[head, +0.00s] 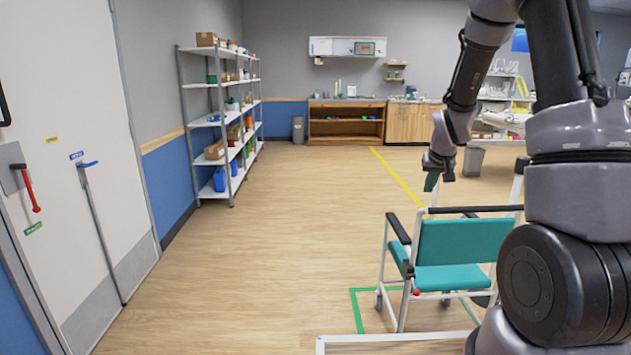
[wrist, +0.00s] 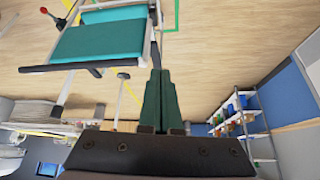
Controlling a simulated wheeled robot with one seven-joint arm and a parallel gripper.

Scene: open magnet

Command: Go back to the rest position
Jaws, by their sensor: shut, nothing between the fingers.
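My gripper (head: 432,181) hangs at the end of my arm in the right half of the head view, fingers pointing down. It is in the air above and behind the teal chair. In the wrist view the two dark green fingers (wrist: 160,98) are pressed together with nothing between them. My arm's dark and grey links fill the right side of the head view and hide what is behind them.
A wheeled chair (head: 465,240) with teal seat stands close in front, inside a green floor outline. Shelves (head: 222,115) line the left wall. A white door (head: 80,150) with a red handle (head: 27,187) is at left. The middle floor is clear.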

